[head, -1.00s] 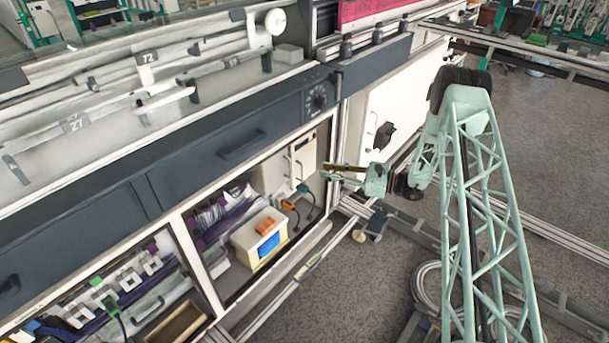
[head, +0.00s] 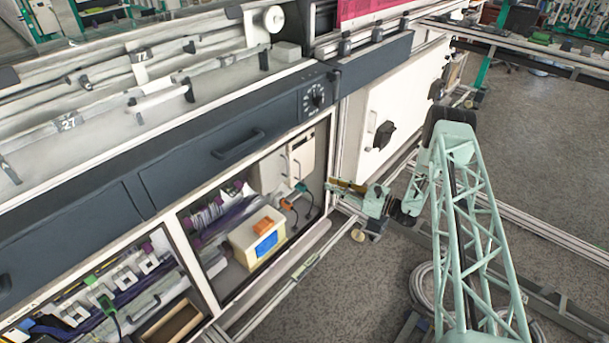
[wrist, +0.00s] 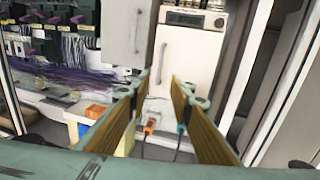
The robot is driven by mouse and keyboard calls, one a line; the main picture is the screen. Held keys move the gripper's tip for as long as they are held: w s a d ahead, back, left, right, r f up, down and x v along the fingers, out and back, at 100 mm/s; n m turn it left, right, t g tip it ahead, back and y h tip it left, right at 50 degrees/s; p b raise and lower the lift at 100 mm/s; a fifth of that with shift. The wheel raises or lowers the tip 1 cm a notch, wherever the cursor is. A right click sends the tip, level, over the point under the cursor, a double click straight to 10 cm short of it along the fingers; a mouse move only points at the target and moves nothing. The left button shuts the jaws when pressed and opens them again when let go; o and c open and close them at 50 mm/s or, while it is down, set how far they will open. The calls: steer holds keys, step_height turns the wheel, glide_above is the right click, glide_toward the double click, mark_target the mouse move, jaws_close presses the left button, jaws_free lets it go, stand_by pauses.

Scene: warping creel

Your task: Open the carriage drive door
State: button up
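In the wrist view a small white door (wrist: 190,62) with a bar handle (wrist: 160,62) on its left edge stands ahead. A second white door (wrist: 120,32) with a handle is to its left. They also show inside the open bay in the head view (head: 303,158). A larger white panel (head: 408,95) with a black latch is further right. No label tells which is the carriage drive door. My gripper (wrist: 159,92) is open and empty, its two fingers apart below the handle and not visibly touching it. In the head view my gripper (head: 335,185) is at the bay's right edge.
Orange and teal plugs (wrist: 151,124) with cords hang below the small door. A frame post (wrist: 250,60) stands close on the right.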

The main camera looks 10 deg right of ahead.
mark_target(302, 162)
steer(key=shift+w+a, duration=0.15)
steer(key=b+x, duration=0.1)
steer(key=x, duration=1.2)
steer(key=shift+w, duration=0.2)
steer(key=shift+a, duration=0.15)
jaws_close()
